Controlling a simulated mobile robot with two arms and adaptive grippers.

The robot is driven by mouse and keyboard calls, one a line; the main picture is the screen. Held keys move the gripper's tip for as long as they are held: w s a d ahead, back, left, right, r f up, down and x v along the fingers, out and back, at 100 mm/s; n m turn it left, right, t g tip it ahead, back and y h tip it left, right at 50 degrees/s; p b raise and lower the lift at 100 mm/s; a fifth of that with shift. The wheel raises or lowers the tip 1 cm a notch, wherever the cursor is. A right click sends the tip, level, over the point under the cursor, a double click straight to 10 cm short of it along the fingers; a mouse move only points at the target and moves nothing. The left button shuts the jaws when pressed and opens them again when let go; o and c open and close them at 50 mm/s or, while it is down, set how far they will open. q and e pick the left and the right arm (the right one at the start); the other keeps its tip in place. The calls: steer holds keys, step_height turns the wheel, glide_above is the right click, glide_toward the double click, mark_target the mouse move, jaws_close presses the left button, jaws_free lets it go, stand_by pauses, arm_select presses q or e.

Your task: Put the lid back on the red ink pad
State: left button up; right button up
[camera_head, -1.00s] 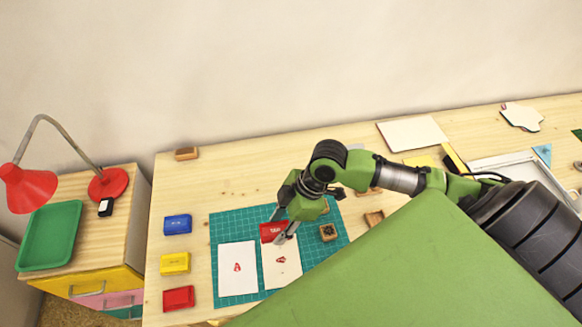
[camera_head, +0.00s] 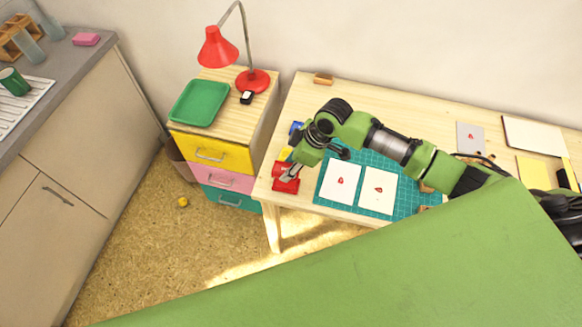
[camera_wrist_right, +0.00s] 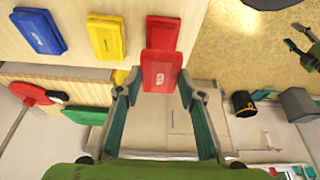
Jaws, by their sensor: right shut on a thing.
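My right gripper (camera_head: 288,172) is shut on the red lid (camera_wrist_right: 161,73), which shows its white lettering between the fingertips in the wrist view. The red ink pad (camera_wrist_right: 163,33) lies on the table just beyond the lid, which overlaps its near edge in that view. In the head view, the pad (camera_head: 286,185) lies at the table's left front corner, partly under the gripper. I cannot tell whether lid and pad touch. My left gripper (camera_wrist_right: 300,42) shows small at the wrist view's right edge, its fingers apart.
The yellow pad (camera_wrist_right: 107,37) and blue pad (camera_wrist_right: 41,32) lie in a row beside the red one. A green cutting mat (camera_head: 408,197) with two stamped cards is to the right. A drawer cabinet (camera_head: 212,153) with a green tray (camera_head: 199,103) and red lamp (camera_head: 253,81) stands left.

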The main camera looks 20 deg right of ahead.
mark_target(290, 183)
steer(key=shift+r+p, duration=0.15)
steer(key=shift+p, duration=0.15)
steer(key=shift+s+f+b, duration=0.1)
steer(key=shift+f+b, duration=0.25)
steer(key=shift+f, duration=0.3)
steer(key=shift+f+b, duration=1.15)
steer(key=shift+f, duration=1.1)
steer(key=shift+p, duration=0.45)
steer(key=shift+f, duration=0.55)
stand_by(0.8)
